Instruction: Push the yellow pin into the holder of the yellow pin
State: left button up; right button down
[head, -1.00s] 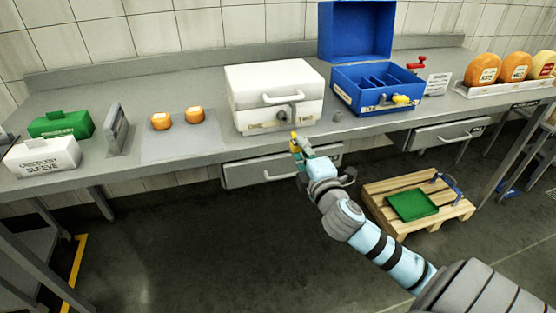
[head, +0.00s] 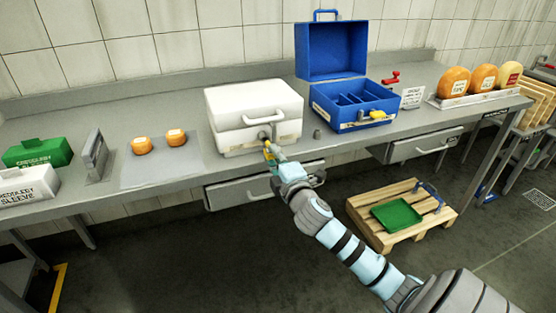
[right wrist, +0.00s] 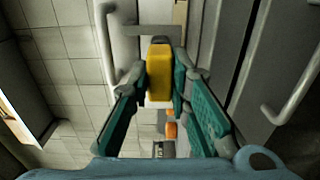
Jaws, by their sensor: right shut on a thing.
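My right gripper (head: 274,160) is shut on the yellow pin (head: 268,148), just in front of the white box (head: 253,112) on the bench. In the right wrist view the yellow pin (right wrist: 160,72) stands upright between the teal fingers of the gripper (right wrist: 166,92). The white box has a curved handle and a grey fitting (head: 265,133) low on its front; the pin's tip is close to it, and I cannot tell whether they touch. Which part is the pin's holder is not clear. My left gripper is not in view.
A blue case (head: 352,103) with its lid open stands to the right, with a yellow piece (head: 377,115) at its front. A small grey piece (head: 317,133) stands between box and case.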

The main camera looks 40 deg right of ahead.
dwell(0.5)
jog(key=shift+p, duration=0.3)
dwell(0.4)
dwell(0.5)
jog(key=shift+r+p, duration=0.1)
jog(key=shift+p, duration=0.3)
jog(key=shift+x, duration=2)
